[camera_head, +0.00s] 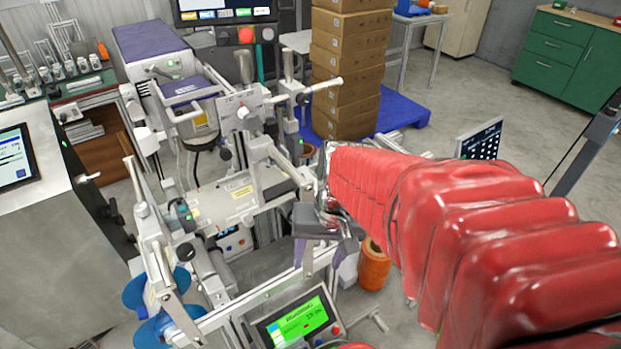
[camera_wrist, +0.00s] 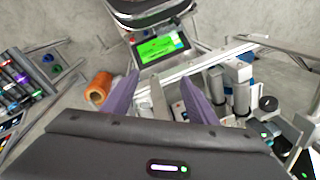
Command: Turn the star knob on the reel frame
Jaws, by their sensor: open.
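My gripper (camera_head: 318,222) is at the end of the red-sleeved arm, above the metal reel frame (camera_head: 262,298) in the head view. In the wrist view its two purple fingers (camera_wrist: 159,80) are apart, with nothing held between them. A frame rail (camera_wrist: 205,62) runs past the fingertips. A small round black knob (camera_wrist: 267,103) shows at the right of the wrist view; I cannot tell whether it is the star knob. Blue reels (camera_head: 138,292) sit at the lower left of the frame in the head view. No star shape is clear; the arm and gripper hide part of the frame.
A green-lit screen (camera_head: 302,318) stands at the front of the machine and shows in the wrist view (camera_wrist: 162,46). An orange spool (camera_head: 373,266) stands on the floor beside it. Cardboard boxes (camera_head: 347,75) are stacked behind on a blue pallet (camera_head: 404,111).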

